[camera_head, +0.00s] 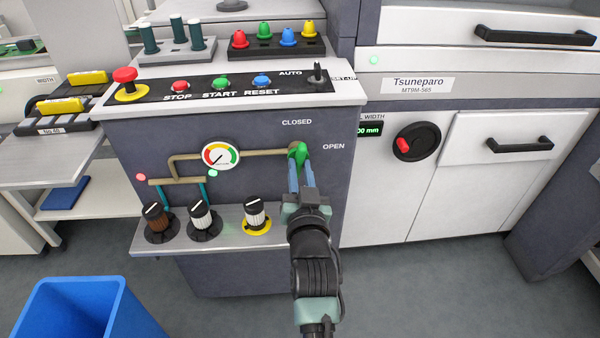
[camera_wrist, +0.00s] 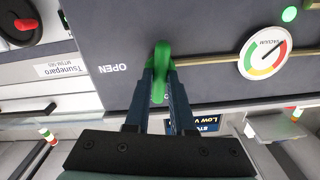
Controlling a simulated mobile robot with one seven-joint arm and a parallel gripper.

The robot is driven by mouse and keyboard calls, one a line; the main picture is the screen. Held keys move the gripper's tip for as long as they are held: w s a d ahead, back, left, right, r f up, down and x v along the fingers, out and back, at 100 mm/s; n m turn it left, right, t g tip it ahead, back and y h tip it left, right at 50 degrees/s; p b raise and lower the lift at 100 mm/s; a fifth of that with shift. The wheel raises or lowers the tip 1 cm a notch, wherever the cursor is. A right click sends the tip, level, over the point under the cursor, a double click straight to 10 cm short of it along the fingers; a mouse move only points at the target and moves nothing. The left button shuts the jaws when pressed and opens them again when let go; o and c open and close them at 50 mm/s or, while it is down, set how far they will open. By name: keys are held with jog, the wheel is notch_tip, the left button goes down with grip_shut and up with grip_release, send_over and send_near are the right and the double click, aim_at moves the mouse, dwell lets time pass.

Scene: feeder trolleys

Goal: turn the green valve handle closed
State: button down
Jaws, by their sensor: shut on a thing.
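The green valve handle (camera_head: 299,153) is on the front of the dark grey cabinet, at the right end of a tan pipe. The label CLOSED is above it and the label OPEN is to its right. My gripper (camera_head: 301,172) reaches up to it from below, with its blue-grey fingers shut on the handle. In the wrist view, the handle (camera_wrist: 161,70) shows between the fingers (camera_wrist: 159,88), with the inverted word OPEN to its left. The fingers cover part of the handle, so its exact angle is hard to tell.
A round gauge (camera_head: 220,156) sits on the pipe left of the handle. A shelf (camera_head: 175,238) with several knobs juts out below, left of my arm. Above are a red emergency button (camera_head: 126,80) and push buttons. A blue bin (camera_head: 88,308) stands at lower left.

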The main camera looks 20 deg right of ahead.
jog(key=shift+n, duration=1.1)
jog(key=c, duration=0.8)
grip_release()
jog(key=shift+o, duration=0.2)
jog(key=p+v, duration=0.1)
jog(key=v, duration=1.2)
